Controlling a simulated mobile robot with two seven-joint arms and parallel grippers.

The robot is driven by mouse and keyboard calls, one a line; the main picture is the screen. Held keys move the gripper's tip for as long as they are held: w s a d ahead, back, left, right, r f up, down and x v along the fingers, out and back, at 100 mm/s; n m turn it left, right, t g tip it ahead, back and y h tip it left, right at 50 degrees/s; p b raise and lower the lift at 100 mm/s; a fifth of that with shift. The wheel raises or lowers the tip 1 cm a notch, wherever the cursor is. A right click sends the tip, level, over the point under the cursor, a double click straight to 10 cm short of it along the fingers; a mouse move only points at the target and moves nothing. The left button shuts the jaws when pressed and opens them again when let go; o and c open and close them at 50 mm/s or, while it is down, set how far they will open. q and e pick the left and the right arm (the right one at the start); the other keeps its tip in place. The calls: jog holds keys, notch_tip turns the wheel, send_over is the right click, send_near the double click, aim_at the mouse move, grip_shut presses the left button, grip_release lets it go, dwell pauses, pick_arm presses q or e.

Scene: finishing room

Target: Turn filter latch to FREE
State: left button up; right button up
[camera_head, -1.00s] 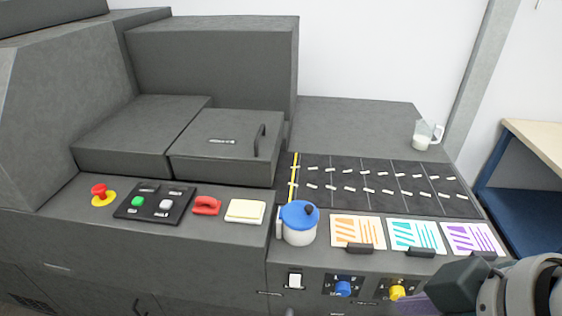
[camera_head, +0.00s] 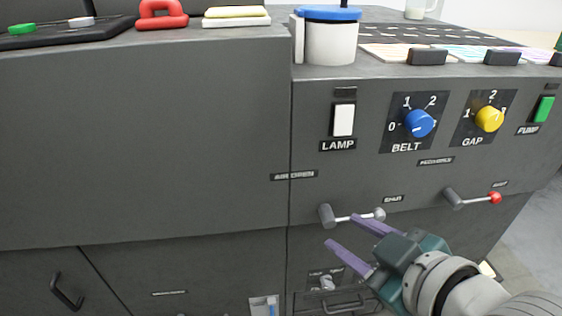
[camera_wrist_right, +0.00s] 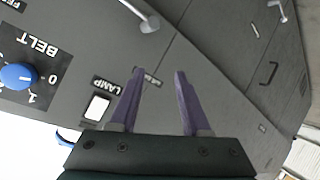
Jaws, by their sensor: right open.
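My right gripper (camera_head: 343,230) is open and empty in front of the lower cabinet face; its two purple fingers are spread apart. It also shows in the right wrist view (camera_wrist_right: 159,73), with nothing between the fingers. Low on the panel, beyond and below the fingers, is a small light knob (camera_head: 327,283) under a small label, above a dark drawer handle (camera_head: 330,304). This may be the filter latch, but its label is too small to read, so its setting cannot be told. My left gripper is not in view.
A grey-tipped lever (camera_head: 350,216) lies close to the fingertips; contact cannot be told. A red-tipped lever (camera_head: 472,199) is to its right. Above are the white LAMP switch (camera_head: 344,120), blue BELT knob (camera_head: 419,123) and yellow GAP knob (camera_head: 489,119). A blue-lidded pot (camera_head: 330,40) stands on the counter.

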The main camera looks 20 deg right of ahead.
notch_tip(320, 180, down, 23)
jog(key=w+d+t+h+b, duration=0.2)
jog(key=t+b, duration=0.1)
jog(key=b, duration=1.7)
jog(key=t+h+b, duration=0.2)
jog(key=b, duration=1.6)
send_near(327, 288)
jog(key=shift+n+h, duration=0.3)
jog(key=b+x, duration=0.4)
jog(key=x, duration=0.4)
jog(key=shift+w+b, duration=0.35)
grip_shut()
